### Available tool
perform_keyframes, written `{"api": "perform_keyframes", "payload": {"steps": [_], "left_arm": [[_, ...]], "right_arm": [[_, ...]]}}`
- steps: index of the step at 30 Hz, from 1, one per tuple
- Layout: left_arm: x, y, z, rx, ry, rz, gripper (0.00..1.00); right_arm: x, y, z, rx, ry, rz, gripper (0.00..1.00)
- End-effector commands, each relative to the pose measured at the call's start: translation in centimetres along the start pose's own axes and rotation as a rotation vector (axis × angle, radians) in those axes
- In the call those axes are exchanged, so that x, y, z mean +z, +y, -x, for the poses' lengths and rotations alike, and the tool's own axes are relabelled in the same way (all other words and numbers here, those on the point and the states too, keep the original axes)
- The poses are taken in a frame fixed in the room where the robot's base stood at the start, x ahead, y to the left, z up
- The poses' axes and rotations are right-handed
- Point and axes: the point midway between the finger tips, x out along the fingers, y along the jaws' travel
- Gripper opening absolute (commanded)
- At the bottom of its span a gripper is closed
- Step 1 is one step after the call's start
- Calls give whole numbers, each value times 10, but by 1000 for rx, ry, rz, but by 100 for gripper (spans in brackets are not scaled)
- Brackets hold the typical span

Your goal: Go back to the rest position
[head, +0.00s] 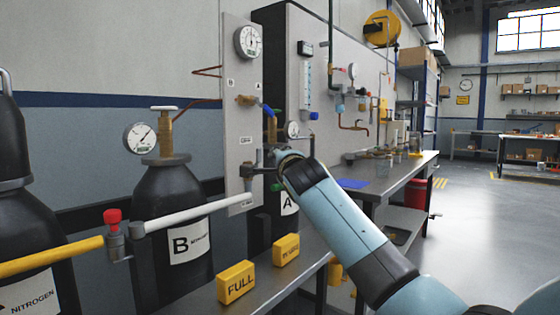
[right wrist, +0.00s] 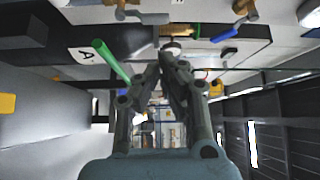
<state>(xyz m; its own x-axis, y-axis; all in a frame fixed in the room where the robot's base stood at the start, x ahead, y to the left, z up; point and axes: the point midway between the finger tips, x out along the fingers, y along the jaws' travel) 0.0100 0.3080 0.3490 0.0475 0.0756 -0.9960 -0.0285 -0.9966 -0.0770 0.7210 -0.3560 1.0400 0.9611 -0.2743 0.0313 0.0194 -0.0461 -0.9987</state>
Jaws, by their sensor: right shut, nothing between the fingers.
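My right arm comes in from the lower right of the head view and reaches the grey gauge panel (head: 241,115). My right gripper (head: 264,160) is at its far end, partly hidden by the wrist, near the panel's lower part. In the right wrist view the gripper (right wrist: 164,62) has its fingers drawn together with nothing between them. A green handle (right wrist: 112,60) lies just left of the fingers there; I cannot tell whether they touch. A blue lever (right wrist: 224,33) is up and to the right, apart from them. My left gripper is not in view.
Gas cylinder B (head: 170,195) stands left of the panel. A white-and-yellow pipe with a red knob (head: 112,216) crosses the lower left. Yellow blocks (head: 236,282) sit on the metal bench. A workbench (head: 410,165) runs behind my arm. The floor at right (head: 480,220) is clear.

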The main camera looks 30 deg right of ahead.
Motion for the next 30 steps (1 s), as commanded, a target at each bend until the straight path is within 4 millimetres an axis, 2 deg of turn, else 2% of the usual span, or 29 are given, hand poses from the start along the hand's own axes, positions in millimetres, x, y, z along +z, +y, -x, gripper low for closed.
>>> {"api": "perform_keyframes", "payload": {"steps": [4,10,11,14,17,18,20,21,23,24,27,30], "left_arm": [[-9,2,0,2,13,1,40],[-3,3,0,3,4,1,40],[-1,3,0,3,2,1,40],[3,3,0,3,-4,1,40],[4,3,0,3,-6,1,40],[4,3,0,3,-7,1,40],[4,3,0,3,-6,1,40],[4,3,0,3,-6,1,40],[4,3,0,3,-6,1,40],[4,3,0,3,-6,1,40],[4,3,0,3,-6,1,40],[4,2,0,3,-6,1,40]], "right_arm": [[0,0,0,0,0,0,0],[0,5,3,11,1,13,0],[-1,10,6,22,2,29,0],[-4,44,28,103,3,135,0],[-10,98,72,246,-21,329,0],[-12,122,96,314,-45,423,0],[-16,155,134,418,-100,570,0],[-18,175,161,484,-148,667,0],[-22,202,204,578,-237,811,0],[-24,217,233,635,-305,901,0],[-29,242,297,737,-481,1090,0],[-32,256,346,796,-637,1224,0]]}}
